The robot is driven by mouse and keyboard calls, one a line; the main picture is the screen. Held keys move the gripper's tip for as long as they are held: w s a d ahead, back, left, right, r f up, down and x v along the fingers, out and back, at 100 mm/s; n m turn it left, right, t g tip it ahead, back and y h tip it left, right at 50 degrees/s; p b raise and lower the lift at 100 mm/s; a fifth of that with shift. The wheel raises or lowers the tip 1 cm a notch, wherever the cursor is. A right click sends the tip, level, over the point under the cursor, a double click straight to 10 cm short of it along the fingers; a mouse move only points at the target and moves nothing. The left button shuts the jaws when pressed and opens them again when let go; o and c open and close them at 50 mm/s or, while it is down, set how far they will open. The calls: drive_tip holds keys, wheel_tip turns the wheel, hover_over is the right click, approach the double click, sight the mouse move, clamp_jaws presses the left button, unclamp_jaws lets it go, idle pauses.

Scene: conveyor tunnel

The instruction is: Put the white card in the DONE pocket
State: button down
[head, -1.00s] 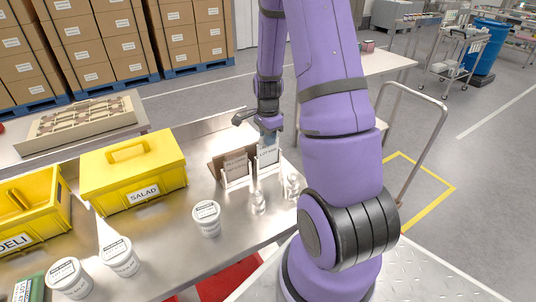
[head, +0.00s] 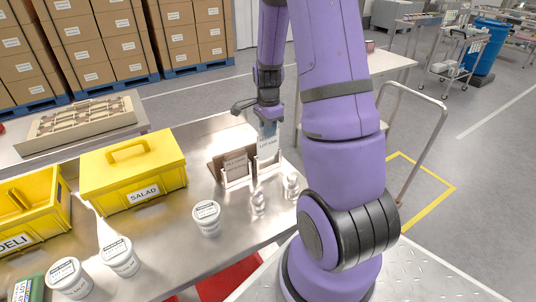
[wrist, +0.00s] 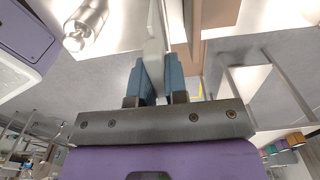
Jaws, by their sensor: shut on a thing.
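My gripper (head: 267,124) points down over the right end of the card rack and is shut on the white card (head: 268,144), which hangs upright below the fingers with small print on it. In the wrist view the card (wrist: 155,42) stands between the two blue fingertips (wrist: 157,75). The right pocket (head: 267,166) has a pale frame and is just below the card; I cannot tell whether the card's lower edge is inside it. The left pocket (head: 237,182) holds a brownish card (head: 236,164) with print. The pocket names are too small to read.
Two clear shakers (head: 258,203) stand close in front of the rack. A white tub (head: 206,218) stands to their left. Yellow SALAD (head: 133,170) and DELI (head: 30,212) bins and more tubs fill the left of the steel table. The table behind the rack is clear.

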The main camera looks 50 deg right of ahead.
drive_tip(key=shift+r, duration=2.25)
